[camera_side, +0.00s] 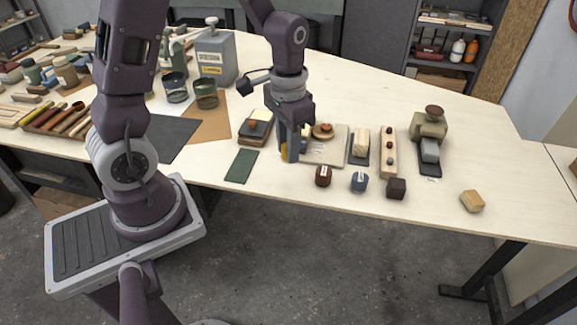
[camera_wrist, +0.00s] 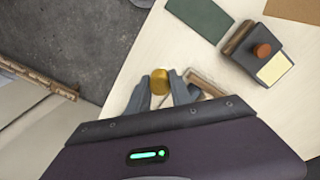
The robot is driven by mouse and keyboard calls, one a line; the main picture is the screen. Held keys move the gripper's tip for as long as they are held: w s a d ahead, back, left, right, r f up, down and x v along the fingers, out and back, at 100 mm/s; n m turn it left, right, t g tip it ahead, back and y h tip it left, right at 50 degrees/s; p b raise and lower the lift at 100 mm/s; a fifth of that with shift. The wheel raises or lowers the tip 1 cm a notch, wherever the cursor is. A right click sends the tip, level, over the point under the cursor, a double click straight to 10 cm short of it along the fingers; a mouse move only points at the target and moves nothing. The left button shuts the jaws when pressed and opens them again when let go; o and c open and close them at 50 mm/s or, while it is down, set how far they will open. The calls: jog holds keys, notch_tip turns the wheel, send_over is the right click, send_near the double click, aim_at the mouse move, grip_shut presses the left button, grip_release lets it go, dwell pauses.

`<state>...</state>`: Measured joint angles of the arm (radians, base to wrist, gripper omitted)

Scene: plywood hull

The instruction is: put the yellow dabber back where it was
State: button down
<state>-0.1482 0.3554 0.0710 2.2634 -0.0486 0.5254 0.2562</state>
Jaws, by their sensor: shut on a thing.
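The yellow dabber (camera_wrist: 160,82) is between the fingertips of my gripper (camera_wrist: 161,92) in the wrist view, with its round yellow top showing. In the side view my gripper (camera_side: 289,155) points down near the front edge of the table, and only a sliver of the yellow dabber (camera_side: 284,152) shows beside the fingers. My gripper is shut on it. Whether its lower end touches the table is hidden. A brown dabber-like piece (camera_side: 323,176) and a blue one (camera_side: 359,182) stand in a row to the right of my gripper.
A pale board (camera_side: 335,152) with a round wooden piece lies just right of my gripper. A green mat (camera_side: 242,166) and a dark block with a red-brown knob (camera_side: 254,130) lie left. A wooden block (camera_side: 471,201) sits far right.

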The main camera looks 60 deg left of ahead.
notch_tip(320, 180, down, 5)
dwell(0.3)
jog(key=c, duration=1.2)
grip_release()
jog(key=shift+f, duration=0.1)
jog(key=shift+o, duration=0.2)
jog(key=r, duration=1.3)
jog(key=shift+s+d+r, duration=0.1)
jog(key=shift+s+d, duration=0.05)
jog(key=shift+s, duration=0.05)
jog(key=s+d+r+t, duration=0.2)
jog(key=s+d+r, duration=0.1)
jog(key=s, duration=0.4)
jog(key=s+d+r+t, duration=0.2)
jog(key=s+r+t, duration=0.1)
jog(key=s+r, duration=0.2)
jog(key=shift+s+d+r+t, duration=0.3)
jog(key=shift+s+d, duration=0.1)
jog(key=shift+s, duration=0.75)
